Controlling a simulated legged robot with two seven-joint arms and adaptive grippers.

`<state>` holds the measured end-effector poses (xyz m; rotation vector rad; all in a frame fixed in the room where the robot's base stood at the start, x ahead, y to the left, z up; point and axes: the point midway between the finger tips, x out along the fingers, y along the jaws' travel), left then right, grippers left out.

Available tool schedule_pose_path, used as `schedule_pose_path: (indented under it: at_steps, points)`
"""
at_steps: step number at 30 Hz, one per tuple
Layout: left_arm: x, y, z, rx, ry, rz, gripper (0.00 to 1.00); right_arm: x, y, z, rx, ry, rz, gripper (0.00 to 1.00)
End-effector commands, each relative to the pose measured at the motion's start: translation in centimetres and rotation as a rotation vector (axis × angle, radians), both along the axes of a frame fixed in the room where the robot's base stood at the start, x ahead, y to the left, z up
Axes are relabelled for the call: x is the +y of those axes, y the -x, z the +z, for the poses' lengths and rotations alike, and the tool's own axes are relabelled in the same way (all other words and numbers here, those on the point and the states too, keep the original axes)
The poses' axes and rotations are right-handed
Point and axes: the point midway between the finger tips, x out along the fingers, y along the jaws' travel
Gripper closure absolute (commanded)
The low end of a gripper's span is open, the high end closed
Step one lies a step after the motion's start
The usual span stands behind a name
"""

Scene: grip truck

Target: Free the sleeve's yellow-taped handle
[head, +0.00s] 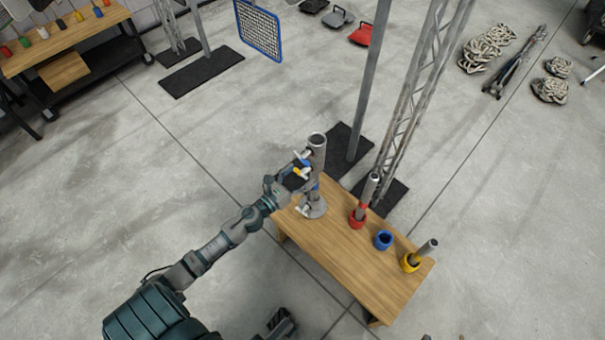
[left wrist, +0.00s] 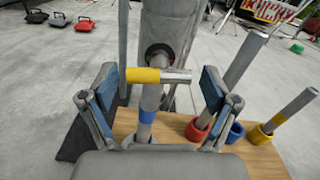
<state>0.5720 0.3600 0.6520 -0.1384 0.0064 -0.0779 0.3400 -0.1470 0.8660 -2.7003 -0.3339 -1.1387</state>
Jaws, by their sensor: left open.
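A grey metal sleeve (head: 317,150) stands upright at the far left end of the wooden table and fills the top middle of the left wrist view (left wrist: 172,28). Its yellow-taped handle (left wrist: 143,75) sticks out sideways, with a bare metal end to the right; in the head view the yellow tape (head: 301,172) is small and partly hidden. My left gripper (left wrist: 157,82) is open, one blue-padded finger on each side of the handle, with gaps visible. In the head view my left gripper (head: 293,172) is beside the sleeve. Blue tape (left wrist: 147,116) shows below the handle.
The wooden table (head: 345,265) also carries a red cup (head: 357,218) and a yellow cup (head: 410,263) with grey tubes, and an empty-looking blue ring cup (head: 383,240) between them. A metal post (head: 370,80) and lattice mast (head: 410,100) stand behind the table.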

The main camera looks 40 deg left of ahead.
Motion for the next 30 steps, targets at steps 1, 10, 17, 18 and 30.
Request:
schedule_pose_path:
  at_steps: [1, 10, 17, 18, 30]
  points:
    - [-0.05, -0.42, -0.03, 0.001, -0.001, -0.001, 0.12, 0.01, 0.04, 0.01, -0.004, -0.002, 0.0, 0.6]
    - [-0.25, -0.9, 0.09, 0.0, -0.002, 0.0, 0.12, -0.03, 0.2, 0.23, -0.017, -0.007, -0.001, 0.6]
    - [-0.18, -0.89, 0.05, 0.0, -0.001, 0.0, 0.55, -0.02, 0.15, 0.18, -0.014, -0.006, -0.001, 0.6]
    - [-0.18, -0.89, 0.02, 0.0, -0.001, -0.001, 0.65, -0.02, 0.15, 0.15, -0.014, -0.006, -0.001, 0.6]
    - [-0.12, -0.89, 0.01, 0.004, 0.043, 0.0, 0.74, 0.1, -0.14, 0.09, 0.005, 0.001, 0.001, 0.6]
